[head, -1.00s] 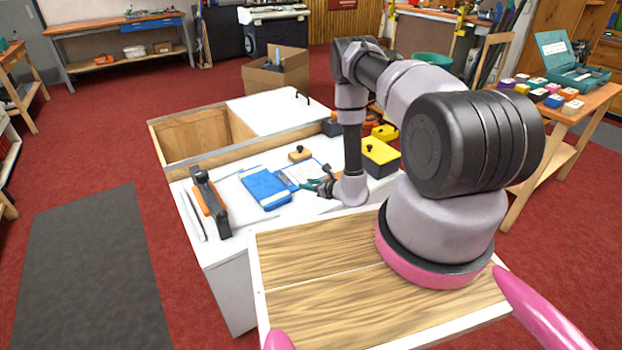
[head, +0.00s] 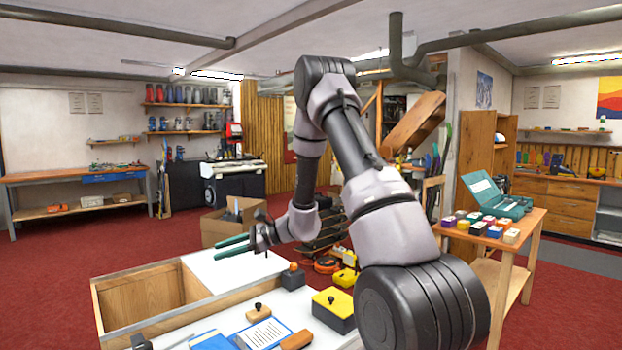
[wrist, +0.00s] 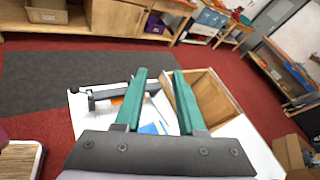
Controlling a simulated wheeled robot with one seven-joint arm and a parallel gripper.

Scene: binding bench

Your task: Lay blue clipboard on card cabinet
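The blue clipboard (head: 263,334) with a white sheet lies flat on the white bench (head: 290,303), low in the head view. A plain blue flat object (head: 212,342) lies left of it, cut by the frame edge. My gripper (head: 233,246) is raised above the far white panel of the bench, apart from the clipboard. In the wrist view my gripper (wrist: 159,72) has its two green fingers apart with nothing between them. A blue patch (wrist: 153,128) shows between the fingers, far below; I cannot tell which blue object it is. I cannot tell which piece is the card cabinet.
An open wooden compartment (head: 140,306) is at the bench's left. A yellow block (head: 333,309), a small dark box (head: 292,277) and a knobbed wooden block (head: 258,312) stand near the clipboard. A cardboard box (head: 228,225) stands behind. A side table (head: 525,232) is at right.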

